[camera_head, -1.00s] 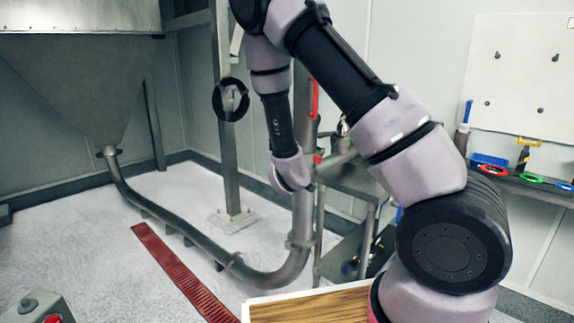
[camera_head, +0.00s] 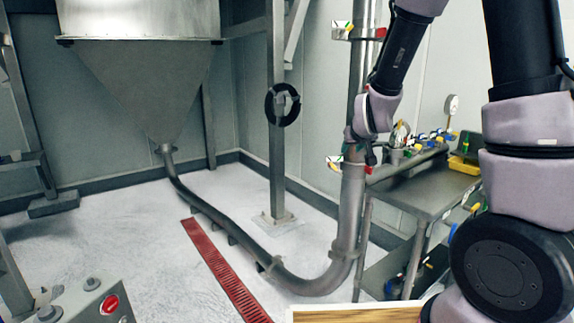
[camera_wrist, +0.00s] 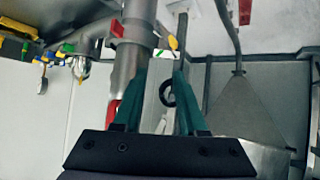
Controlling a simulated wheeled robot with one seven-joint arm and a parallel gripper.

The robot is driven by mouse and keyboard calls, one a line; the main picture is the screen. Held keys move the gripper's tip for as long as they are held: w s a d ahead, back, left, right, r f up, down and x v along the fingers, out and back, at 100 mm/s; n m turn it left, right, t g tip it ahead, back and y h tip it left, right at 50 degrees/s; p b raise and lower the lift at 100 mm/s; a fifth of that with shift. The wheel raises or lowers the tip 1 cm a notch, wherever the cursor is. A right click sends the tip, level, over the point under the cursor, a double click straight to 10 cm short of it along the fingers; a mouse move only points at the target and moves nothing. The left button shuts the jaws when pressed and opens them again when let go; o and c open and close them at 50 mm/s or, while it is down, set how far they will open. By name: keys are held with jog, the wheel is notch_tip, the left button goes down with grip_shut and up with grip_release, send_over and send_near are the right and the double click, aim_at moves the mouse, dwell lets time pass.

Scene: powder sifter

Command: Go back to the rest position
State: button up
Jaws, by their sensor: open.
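My gripper shows in the wrist view as two green fingers (camera_wrist: 160,76), spread apart with nothing between them. The wrist picture looks upside down. The metal pipe (camera_wrist: 131,62) stands beyond the fingers, behind the left one. In the head view, my arm comes in from the upper right and its wrist end hangs by the upright metal pipe (camera_head: 350,205). My fingers cannot be made out clearly there. I cannot tell whether the arm touches the pipe.
A grey hopper (camera_head: 140,85) stands at the left, feeding the curved pipe. A metal side table (camera_head: 425,185) with coloured parts stands right of the pipe. A post (camera_head: 277,150) holds a black ring (camera_head: 282,104). A control box (camera_head: 85,305) is at lower left.

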jog(key=s+d+r+m+g+y, duration=0.2)
jog(key=s+d+r+m+y, duration=0.1)
jog(key=s+r, duration=1)
jog(key=s+d+r+m+g, duration=0.1)
jog(key=s+r, duration=0.2)
jog(key=s, duration=1.1)
jog(key=shift+d+r+m+g+h, duration=0.2)
jog(key=shift+d+m+g+h, duration=0.1)
jog(key=shift+d, duration=0.05)
